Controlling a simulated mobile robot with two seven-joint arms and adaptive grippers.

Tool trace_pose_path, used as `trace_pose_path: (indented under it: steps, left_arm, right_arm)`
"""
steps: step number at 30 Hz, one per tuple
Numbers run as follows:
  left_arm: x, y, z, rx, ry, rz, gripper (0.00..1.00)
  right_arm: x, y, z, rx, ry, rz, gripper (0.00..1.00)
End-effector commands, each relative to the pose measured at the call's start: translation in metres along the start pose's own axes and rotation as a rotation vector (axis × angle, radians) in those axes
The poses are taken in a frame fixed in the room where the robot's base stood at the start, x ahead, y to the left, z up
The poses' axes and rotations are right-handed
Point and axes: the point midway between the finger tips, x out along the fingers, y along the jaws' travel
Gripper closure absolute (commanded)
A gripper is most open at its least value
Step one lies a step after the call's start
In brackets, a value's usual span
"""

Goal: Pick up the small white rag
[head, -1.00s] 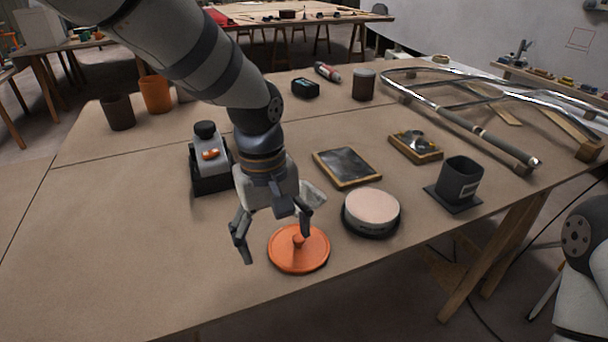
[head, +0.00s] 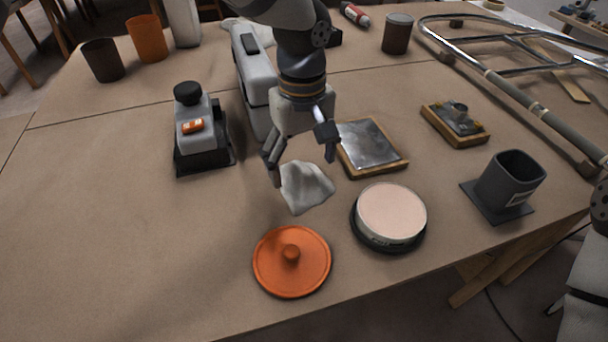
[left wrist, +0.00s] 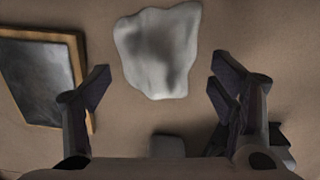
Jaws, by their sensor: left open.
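The small white rag (head: 306,187) lies crumpled on the brown table in the head view, behind the orange lid and left of the round pink-topped pad. It also shows in the left wrist view (left wrist: 159,50), ahead of and between the fingers. My left gripper (head: 301,157) is open and empty, just behind and apparently above the rag, with a finger toward either side. In the left wrist view the open fingers (left wrist: 160,88) have a wide gap, and the rag lies beyond their tips. Part of my right arm shows at the right edge; its gripper is out of view.
Near the rag are the orange lid (head: 291,261), the round pad (head: 391,214) and a wood-framed plate (head: 368,146). A grey sander-like tool (head: 202,133) stands left. A dark square cup (head: 511,179) stands right. The left front of the table is clear.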

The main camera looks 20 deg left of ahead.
Motion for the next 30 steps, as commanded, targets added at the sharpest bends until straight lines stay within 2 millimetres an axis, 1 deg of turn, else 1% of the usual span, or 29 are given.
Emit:
trace_pose_path:
  steps: [1, 3, 6, 11, 12, 14, 15, 17, 18, 19, 28, 29, 30]
  left_arm:
    - [0.015, 0.001, 0.000, -0.001, -0.008, -0.006, 0.22]
    - [0.025, 0.000, -0.001, 0.000, -0.005, -0.005, 0.22]
    - [0.030, 0.001, -0.001, 0.000, -0.001, 0.000, 0.22]
    - [0.029, 0.001, -0.001, 0.000, 0.001, 0.001, 0.22]
    - [0.029, 0.001, -0.001, 0.000, 0.001, 0.001, 0.25]
    - [0.029, 0.001, -0.001, 0.000, 0.001, 0.001, 0.38]
    - [0.029, 0.001, -0.001, 0.000, 0.001, 0.001, 0.47]
    - [0.029, 0.001, -0.001, 0.000, 0.001, 0.001, 0.61]
    - [0.029, 0.001, -0.001, 0.000, 0.001, 0.001, 0.70]
    - [0.029, 0.001, -0.001, 0.000, 0.001, 0.000, 0.73]
    - [0.028, 0.001, -0.001, 0.000, 0.000, 0.000, 0.74]
    - [0.027, 0.001, -0.001, 0.000, 0.000, 0.000, 0.78]
    - [0.023, 0.001, -0.001, -0.001, 0.001, 0.000, 0.86]
  right_arm:
    - [0.004, 0.000, 0.002, 0.000, -0.012, 0.000, 0.60]
    - [0.004, 0.000, 0.003, 0.000, -0.014, 0.001, 0.60]
    - [0.005, 0.000, 0.003, 0.000, -0.014, 0.001, 0.60]
    - [0.004, 0.000, 0.003, 0.000, -0.013, 0.001, 0.60]
    - [0.004, 0.000, 0.003, 0.000, -0.013, 0.001, 0.60]
    - [0.004, 0.000, 0.003, 0.000, -0.013, 0.001, 0.60]
    - [0.004, 0.000, 0.003, 0.000, -0.013, 0.001, 0.60]
    - [0.004, 0.000, 0.003, 0.000, -0.013, 0.001, 0.60]
    - [0.004, 0.000, 0.003, 0.000, -0.013, 0.001, 0.60]
    - [0.004, 0.000, 0.003, 0.000, -0.013, 0.001, 0.60]
    - [0.004, 0.000, 0.003, 0.000, -0.012, 0.001, 0.60]
    - [0.004, 0.000, 0.003, 0.000, -0.012, 0.001, 0.60]
    - [0.003, 0.000, 0.002, 0.000, -0.010, 0.001, 0.60]
